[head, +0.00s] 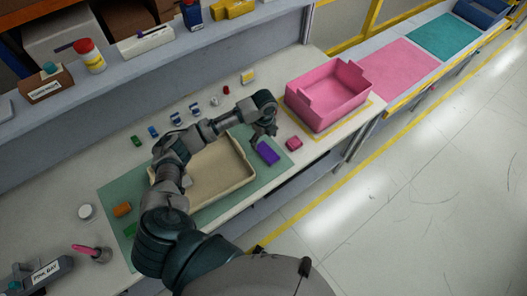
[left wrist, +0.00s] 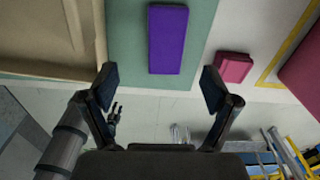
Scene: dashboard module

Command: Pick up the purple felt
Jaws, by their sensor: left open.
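The purple felt is a flat rectangular block. It lies on the right end of the green mat in the head view (head: 268,154), beside the beige tray. In the left wrist view the felt (left wrist: 167,39) lies ahead of the fingertips, between their lines. My left gripper (head: 263,133) hangs close above and behind the felt in the head view. In the left wrist view its two fingers (left wrist: 158,80) are spread wide with nothing between them. A small dark claw shape (left wrist: 113,115) below may be my right gripper; its state is unclear.
The beige tray (head: 240,185) is left of the felt, under my left arm. A small pink block (head: 294,143) lies just right of the felt. A pink bin (head: 327,95) stands farther right. Several small parts lie behind the tray. The bench's front edge is close to the felt.

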